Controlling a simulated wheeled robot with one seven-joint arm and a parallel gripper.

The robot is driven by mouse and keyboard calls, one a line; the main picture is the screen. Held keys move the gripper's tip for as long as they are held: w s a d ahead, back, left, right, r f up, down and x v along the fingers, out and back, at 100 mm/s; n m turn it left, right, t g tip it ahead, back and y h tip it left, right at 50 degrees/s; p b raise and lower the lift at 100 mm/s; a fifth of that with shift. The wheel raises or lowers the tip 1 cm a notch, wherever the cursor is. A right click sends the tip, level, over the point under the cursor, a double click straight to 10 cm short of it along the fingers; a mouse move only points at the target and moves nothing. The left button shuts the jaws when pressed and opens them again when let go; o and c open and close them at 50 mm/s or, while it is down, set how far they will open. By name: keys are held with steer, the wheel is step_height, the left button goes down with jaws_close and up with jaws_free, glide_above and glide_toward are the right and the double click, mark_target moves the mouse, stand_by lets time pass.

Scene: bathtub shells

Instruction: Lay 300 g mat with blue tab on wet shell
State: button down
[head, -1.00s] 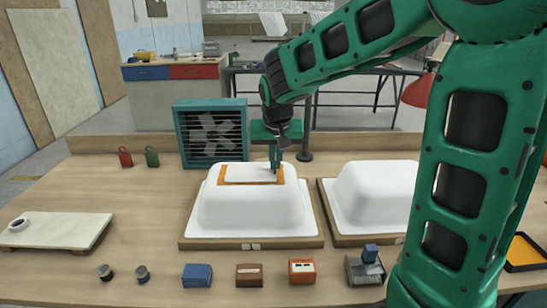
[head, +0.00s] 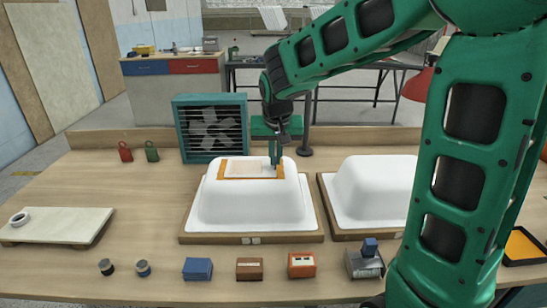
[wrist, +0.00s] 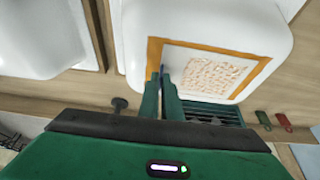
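A pale mat (head: 252,167) lies flat on top of the left white bathtub shell (head: 250,207), inside an orange patch (head: 223,172) that shows as a border around it. In the wrist view the mat (wrist: 210,72) has a speckled orange-pink area in its middle and a plain white margin. My gripper (head: 276,161) is at the mat's right edge, pointing down. In the wrist view its two fingers (wrist: 162,76) are close together, with a small blue tab (wrist: 163,68) between the tips. The fingers hide most of the tab.
A second white shell (head: 372,190) stands close on the right. A teal fan (head: 210,130) stands behind the left shell. Blue (head: 197,269), brown (head: 249,269) and orange (head: 301,265) boxes line the front. A pale board (head: 60,224) with a ring-shaped roll lies left.

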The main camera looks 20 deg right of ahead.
steer(key=c, duration=1.4)
jaws_free()
steer(key=shift+r, duration=3.5)
steer(key=s+d+f+m+g, duration=0.1)
steer(key=s+d+f, duration=0.1)
steer(key=s+d, duration=0.5)
steer(key=s+d+f+g, duration=0.2)
steer(key=s+d, duration=0.2)
steer(key=s, duration=0.7)
steer(key=s+f+y, duration=0.1)
steer(key=s+f, duration=0.2)
steer(key=s, duration=0.5)
steer(key=s+f+m+g+y, duration=0.1)
steer(key=s+f, duration=0.1)
steer(key=s, duration=0.6)
steer(key=shift+f, duration=0.4)
